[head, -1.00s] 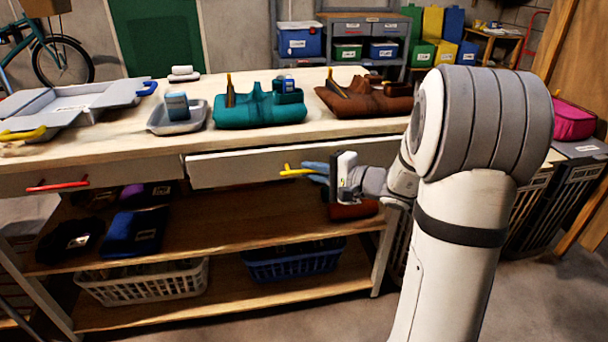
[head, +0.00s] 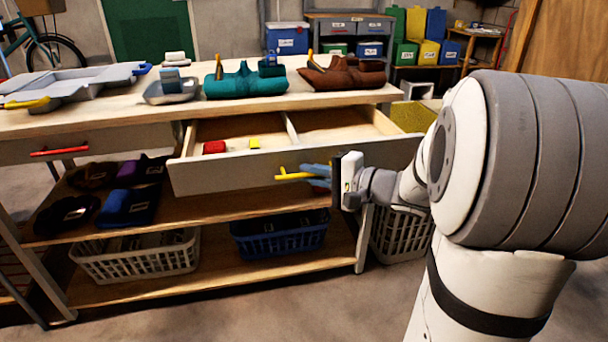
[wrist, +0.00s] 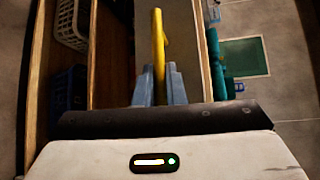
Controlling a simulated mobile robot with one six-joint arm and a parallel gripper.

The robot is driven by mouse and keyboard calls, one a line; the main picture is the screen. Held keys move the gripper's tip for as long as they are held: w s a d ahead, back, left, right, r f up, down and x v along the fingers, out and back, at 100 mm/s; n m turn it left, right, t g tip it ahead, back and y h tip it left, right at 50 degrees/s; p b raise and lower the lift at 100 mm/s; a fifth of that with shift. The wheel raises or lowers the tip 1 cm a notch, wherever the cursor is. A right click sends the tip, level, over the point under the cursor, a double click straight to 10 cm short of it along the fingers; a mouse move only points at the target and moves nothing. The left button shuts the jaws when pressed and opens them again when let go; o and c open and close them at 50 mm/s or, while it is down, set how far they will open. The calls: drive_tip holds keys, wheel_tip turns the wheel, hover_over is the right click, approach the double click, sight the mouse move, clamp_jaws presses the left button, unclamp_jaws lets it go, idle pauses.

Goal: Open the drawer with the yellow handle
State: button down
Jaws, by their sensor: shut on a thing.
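The drawer (head: 235,174) with the yellow handle (head: 291,176) stands well out from the workbench in the head view, and its inside shows. A red block (head: 214,147) and a small yellow block (head: 254,144) lie in its left compartment; the visible part of the right compartment looks empty. My gripper (head: 312,177) is shut on the yellow handle at the drawer front. In the wrist view its two blue-grey fingers (wrist: 159,88) sit on either side of the yellow handle (wrist: 158,50).
A second drawer with a red handle (head: 60,150) is shut at the left. The worktop (head: 120,113) holds a grey tray (head: 75,82), a teal holder (head: 245,84) and a brown holder (head: 343,77). Baskets stand below. The floor in front of the bench is clear.

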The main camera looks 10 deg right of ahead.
drive_tip(key=shift+d, duration=0.25)
drive_tip(key=c, duration=1.8)
unclamp_jaws()
drive_tip(key=o, duration=0.3)
drive_tip(key=shift+s+a, duration=0.1)
drive_tip(key=shift+p+v, duration=1.05)
drive_tip(key=shift+v, duration=2.85)
